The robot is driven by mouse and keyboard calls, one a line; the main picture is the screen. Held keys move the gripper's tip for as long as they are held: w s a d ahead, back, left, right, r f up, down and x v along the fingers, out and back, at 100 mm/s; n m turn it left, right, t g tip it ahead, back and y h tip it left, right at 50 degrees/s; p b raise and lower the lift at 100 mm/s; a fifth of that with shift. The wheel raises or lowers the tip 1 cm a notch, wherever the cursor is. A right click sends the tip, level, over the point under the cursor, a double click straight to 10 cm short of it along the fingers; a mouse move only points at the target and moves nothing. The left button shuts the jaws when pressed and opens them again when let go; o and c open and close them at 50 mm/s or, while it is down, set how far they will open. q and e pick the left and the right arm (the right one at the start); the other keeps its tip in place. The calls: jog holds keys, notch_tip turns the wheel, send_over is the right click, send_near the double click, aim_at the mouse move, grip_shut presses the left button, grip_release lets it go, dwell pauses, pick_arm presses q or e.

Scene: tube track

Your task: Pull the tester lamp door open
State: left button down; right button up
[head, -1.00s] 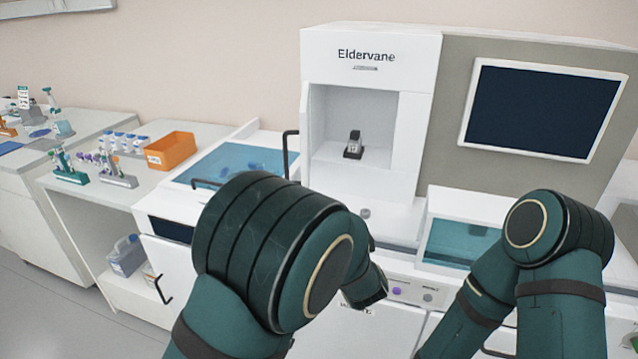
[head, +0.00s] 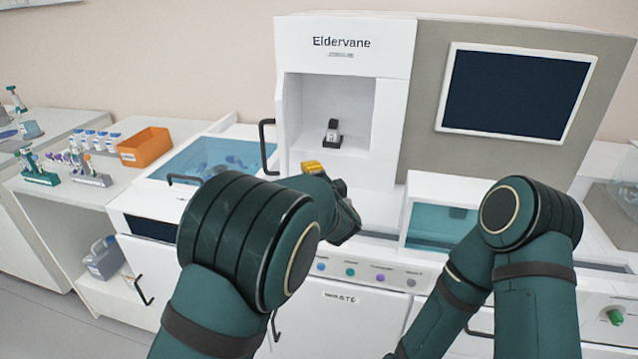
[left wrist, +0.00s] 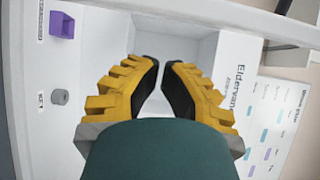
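The tester (head: 342,70) is a white and grey cabinet marked "Eldervane". Its front recess stands open and holds a small dark and grey piece (head: 333,133). A white panel edge with a black upright bar handle (head: 265,146) is at the recess's left side; I take it as the lamp door, seen nearly edge-on. My left gripper (head: 311,167) is in front of the recess's lower edge, apart from the handle. In the left wrist view its yellow fingers (left wrist: 161,68) point at the recess with a narrow empty gap between the black pads. My right gripper is not in view.
A blue-lidded bin (head: 208,158) is left of the tester. An orange box (head: 145,147) and tube racks (head: 92,180) stand on the left bench. A dark screen (head: 516,92) is at right. A teal-windowed box (head: 440,222) stands beside my left forearm.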

pick_arm(q)
jog(key=shift+s+a, duration=0.1)
jog(key=shift+a, duration=1.25)
